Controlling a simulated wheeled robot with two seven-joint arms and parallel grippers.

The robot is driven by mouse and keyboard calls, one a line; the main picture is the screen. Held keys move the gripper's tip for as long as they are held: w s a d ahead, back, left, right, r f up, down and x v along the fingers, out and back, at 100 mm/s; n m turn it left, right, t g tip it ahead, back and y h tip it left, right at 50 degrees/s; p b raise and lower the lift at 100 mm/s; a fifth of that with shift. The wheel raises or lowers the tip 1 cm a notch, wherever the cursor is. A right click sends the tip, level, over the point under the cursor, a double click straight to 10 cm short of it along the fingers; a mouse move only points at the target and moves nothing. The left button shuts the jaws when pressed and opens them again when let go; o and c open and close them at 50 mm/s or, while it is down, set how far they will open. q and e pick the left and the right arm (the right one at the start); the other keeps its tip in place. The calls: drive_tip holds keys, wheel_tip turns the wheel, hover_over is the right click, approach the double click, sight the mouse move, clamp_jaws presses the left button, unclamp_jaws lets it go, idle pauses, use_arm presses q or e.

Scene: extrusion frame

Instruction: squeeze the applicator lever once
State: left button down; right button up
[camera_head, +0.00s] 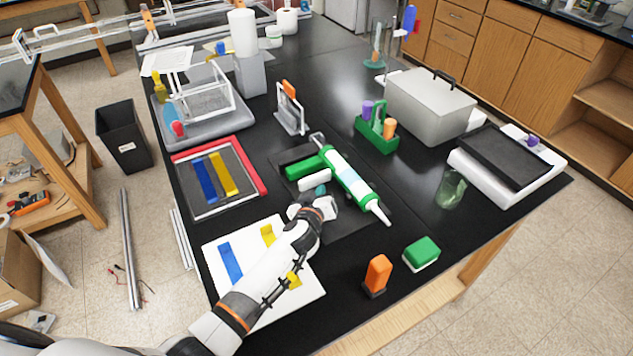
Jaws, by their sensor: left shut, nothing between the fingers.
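The applicator (350,180) lies on a dark mat (345,222) in the middle of the black bench. It has a white and green tube with its nozzle pointing to the lower right. Its green handle (304,166) sticks out to the left, with a white lever (315,180) beside it on the near side. My left gripper (320,193) is shut and empty, just on the near side of the lever. I cannot tell whether it touches the lever, and its fingertips are partly hidden by the hand. My right gripper is not in view.
A white board (300,285) with blue and yellow strips lies under my left arm. A red-edged tray (250,150) is at the left. A green block (423,250) and an orange item (378,272) stand near the front edge. A green caddy (378,140) is behind the applicator.

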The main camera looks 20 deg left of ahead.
sight(314, 182)
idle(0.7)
use_arm(q)
drive_tip(key=shift+w+a+r+p, duration=0.1)
drive_tip(key=shift+w+a+p, duration=0.2)
drive_tip(key=shift+p, duration=0.2)
drive_tip(key=shift+w+a, duration=0.95)
drive_tip(key=shift+a, duration=0.05)
idle(1.7)
drive_tip(key=shift+d+p, duration=0.1)
drive_tip(key=shift+p, duration=0.25)
drive_tip(key=shift+s+d+p, duration=0.8)
drive_tip(key=shift+s+d, duration=0.2)
drive_tip(key=shift+s, duration=0.1)
drive_tip(key=shift+s+d, duration=0.1)
